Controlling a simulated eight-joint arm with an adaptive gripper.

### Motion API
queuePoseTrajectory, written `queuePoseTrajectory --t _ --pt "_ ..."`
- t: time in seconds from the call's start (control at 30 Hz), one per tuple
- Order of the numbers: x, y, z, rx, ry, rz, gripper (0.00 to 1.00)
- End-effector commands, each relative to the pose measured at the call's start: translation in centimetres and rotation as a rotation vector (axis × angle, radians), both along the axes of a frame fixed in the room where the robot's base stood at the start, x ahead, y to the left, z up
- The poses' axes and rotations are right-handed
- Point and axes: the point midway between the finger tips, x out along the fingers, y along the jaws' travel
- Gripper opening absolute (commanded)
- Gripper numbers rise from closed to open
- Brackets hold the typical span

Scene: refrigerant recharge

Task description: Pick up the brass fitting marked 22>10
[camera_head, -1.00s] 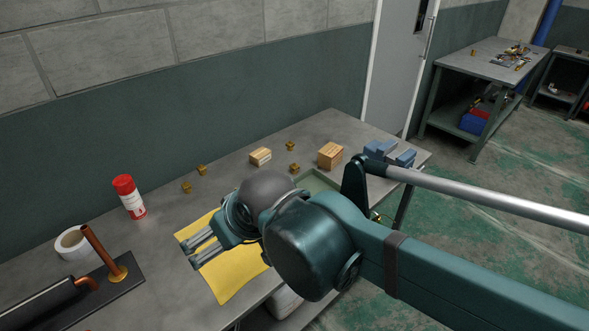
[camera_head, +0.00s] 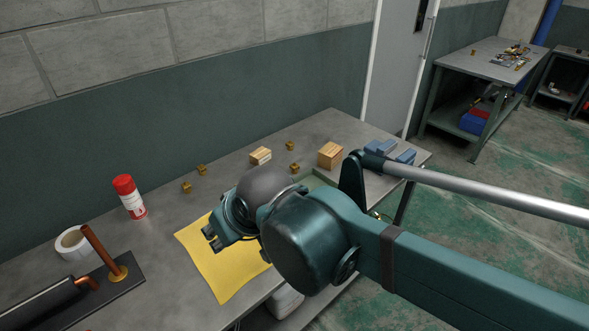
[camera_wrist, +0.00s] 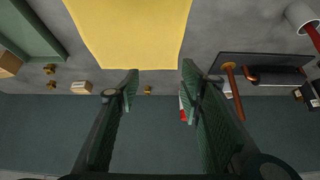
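Several small brass fittings stand on the grey workbench: two near the wall right of the red-capped can, a front one (camera_head: 186,187) and a rear one (camera_head: 201,170), and two farther right, one (camera_head: 290,145) behind the other (camera_head: 294,167). No marking is legible, so I cannot tell which is 22>10. My gripper (camera_head: 210,238) is over the yellow cloth, apart from all fittings. In the wrist view my gripper (camera_wrist: 160,78) is open and empty, with a brass fitting (camera_wrist: 148,89) showing beyond and between the fingers. Two more fittings (camera_wrist: 50,69) show at left.
The yellow cloth (camera_head: 222,275) lies at the bench front. A red-capped can (camera_head: 130,198), a white roll (camera_head: 72,243) and a copper pipe (camera_head: 102,252) on a dark plate are left. Wooden blocks (camera_head: 330,155) and a blue vise-like object (camera_head: 390,150) are right.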

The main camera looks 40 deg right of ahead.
Motion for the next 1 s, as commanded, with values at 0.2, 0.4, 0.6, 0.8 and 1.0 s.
queuePoseTrajectory --t 0.2,0.4,0.6,0.8,1.0 --pt "1.7 -1.1 1.2 0.023 0.025 -0.06 0.38" --pt "4.1 -2.9 2.4 0.057 0.06 -0.147 0.38" --pt "6.6 -4.9 3.5 0.093 0.096 -0.239 0.38" --pt "9.2 -7.1 4.1 0.128 0.13 -0.332 0.38" --pt "11.7 -9.5 4.5 0.162 0.164 -0.426 0.38"
